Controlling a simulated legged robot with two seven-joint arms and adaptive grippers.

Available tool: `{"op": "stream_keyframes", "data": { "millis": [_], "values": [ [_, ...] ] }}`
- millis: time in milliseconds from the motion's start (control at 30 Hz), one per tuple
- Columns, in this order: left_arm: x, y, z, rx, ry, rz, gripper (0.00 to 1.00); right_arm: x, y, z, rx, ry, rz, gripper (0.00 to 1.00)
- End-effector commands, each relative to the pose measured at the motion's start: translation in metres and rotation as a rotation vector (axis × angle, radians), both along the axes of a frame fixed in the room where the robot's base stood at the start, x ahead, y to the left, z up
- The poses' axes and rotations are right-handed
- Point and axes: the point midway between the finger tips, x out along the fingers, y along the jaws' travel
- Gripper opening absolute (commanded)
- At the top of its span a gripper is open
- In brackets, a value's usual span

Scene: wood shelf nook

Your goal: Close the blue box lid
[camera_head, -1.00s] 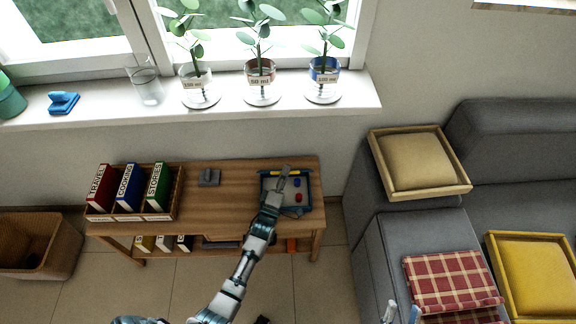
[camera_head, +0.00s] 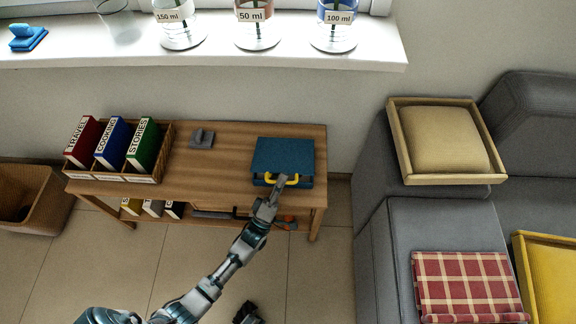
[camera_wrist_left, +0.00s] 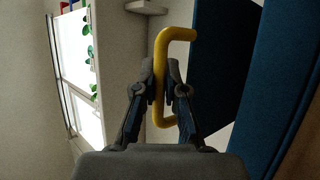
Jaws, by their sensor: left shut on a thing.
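The blue box (camera_head: 283,160) stands at the right end of the wooden table. A yellow handle (camera_head: 292,181) is at the lid's front edge. My left gripper (camera_head: 279,183) is shut on this handle from the front. In the left wrist view the fingers close around the yellow handle (camera_wrist_left: 162,50), with blue panels of the box (camera_wrist_left: 283,90) to the right.
A wooden rack (camera_head: 157,165) with red, blue and green books is at the table's left. A small grey object (camera_head: 201,139) lies between rack and box. A grey sofa (camera_head: 440,240) is to the right.

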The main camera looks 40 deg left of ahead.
Motion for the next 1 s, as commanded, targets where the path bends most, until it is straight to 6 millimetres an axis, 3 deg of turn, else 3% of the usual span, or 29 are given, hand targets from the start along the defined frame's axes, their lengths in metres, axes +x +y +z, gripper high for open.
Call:
{"op": "stream_keyframes", "data": {
  "millis": [33, 300, 900, 933, 1000],
  "values": [
    [-0.002, -0.001, -0.013, 0.000, 0.009, 0.000, 0.00, 0.002, 0.001, -0.003, 0.000, -0.006, 0.000, 0.40],
    [-0.007, -0.003, -0.033, -0.002, 0.004, 0.001, 0.00, 0.007, 0.003, 0.001, -0.001, -0.045, 0.002, 0.40],
    [-0.008, -0.004, -0.038, -0.001, 0.001, 0.000, 0.00, 0.012, 0.004, 0.003, -0.003, -0.055, 0.003, 0.40],
    [-0.008, -0.004, -0.038, -0.001, 0.001, 0.000, 0.12, 0.012, 0.004, 0.003, -0.003, -0.055, 0.003, 0.40],
    [-0.007, -0.004, -0.038, -0.001, 0.001, 0.000, 0.23, 0.012, 0.004, 0.003, -0.003, -0.055, 0.003, 0.40]
  ]
}}
